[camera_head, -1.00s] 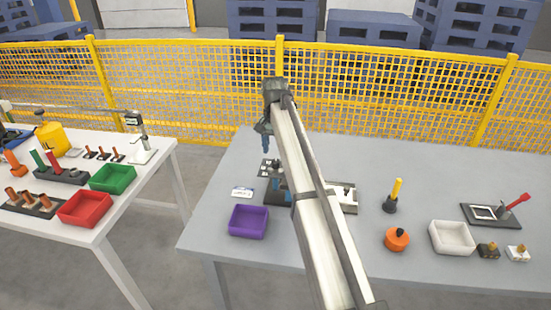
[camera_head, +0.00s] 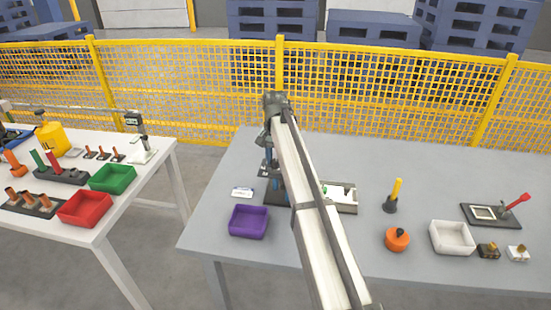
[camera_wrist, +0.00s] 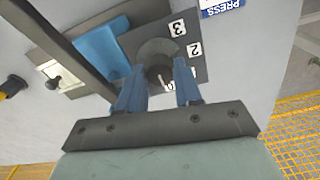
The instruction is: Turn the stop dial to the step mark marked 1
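The stop dial (camera_wrist: 157,49) is a dark grey round knob on a dark plate, seen in the wrist view. White step marks show beside it: 3 (camera_wrist: 177,28), 2 (camera_wrist: 195,49) and a partly hidden one (camera_wrist: 172,87) by the right finger. I cannot make out the mark 1. My gripper (camera_wrist: 159,74) is open, its two blue fingers apart with their tips at the near sides of the dial. I cannot tell whether they touch it. In the head view my gripper (camera_head: 269,178) is low over the plate, and my arm hides the dial.
A blue block (camera_wrist: 101,50) and a dark bar (camera_wrist: 57,40) stand beside the dial plate. A PRESS label (camera_wrist: 222,5) lies on the other side. A purple tray (camera_head: 249,221) is in front of the station. An orange knob (camera_head: 397,239) and a white tray (camera_head: 452,237) stand further right.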

